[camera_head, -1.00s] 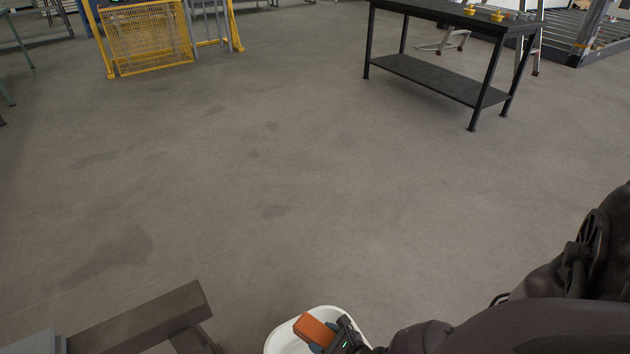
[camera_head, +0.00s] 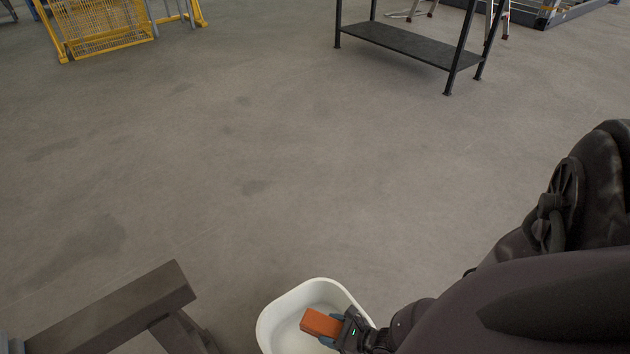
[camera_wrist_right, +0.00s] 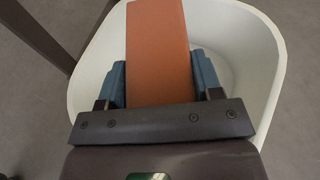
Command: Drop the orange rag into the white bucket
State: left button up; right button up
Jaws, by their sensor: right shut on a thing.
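The orange rag (camera_head: 321,323) is a folded block held by my right gripper (camera_head: 338,330). In the right wrist view the rag (camera_wrist_right: 157,50) sits between the two blue fingers of the right gripper (camera_wrist_right: 160,82), which are shut on it. The white bucket (camera_head: 268,318) is at the bottom middle of the head view, cut off by the lower edge. The rag shows over the bucket's opening, and the white bucket wall (camera_wrist_right: 258,50) surrounds it in the right wrist view. The height of the rag above the bucket floor is hard to tell. My left gripper is not in view.
A dark grey beam frame (camera_head: 120,310) stands at the lower left, left of the bucket. A black table with a lower shelf (camera_head: 405,45) and a yellow mesh barrier (camera_head: 105,20) are far back. The floor between is clear.

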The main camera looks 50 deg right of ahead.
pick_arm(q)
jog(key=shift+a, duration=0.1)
pick_arm(e)
jog(key=shift+f, duration=0.4)
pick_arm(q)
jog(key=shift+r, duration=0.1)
pick_arm(e)
jog(key=o, duration=1)
jog(key=shift+s+d+r, duration=0.1)
jog(key=shift+s+r, duration=0.15)
jog(key=shift+s, duration=0.1)
pick_arm(q)
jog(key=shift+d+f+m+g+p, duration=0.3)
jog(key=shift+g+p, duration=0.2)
jog(key=shift+p, duration=0.7)
pick_arm(e)
jog(key=shift+v, duration=4.95)
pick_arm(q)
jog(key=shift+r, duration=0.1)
pick_arm(e)
jog(key=shift+f, duration=0.1)
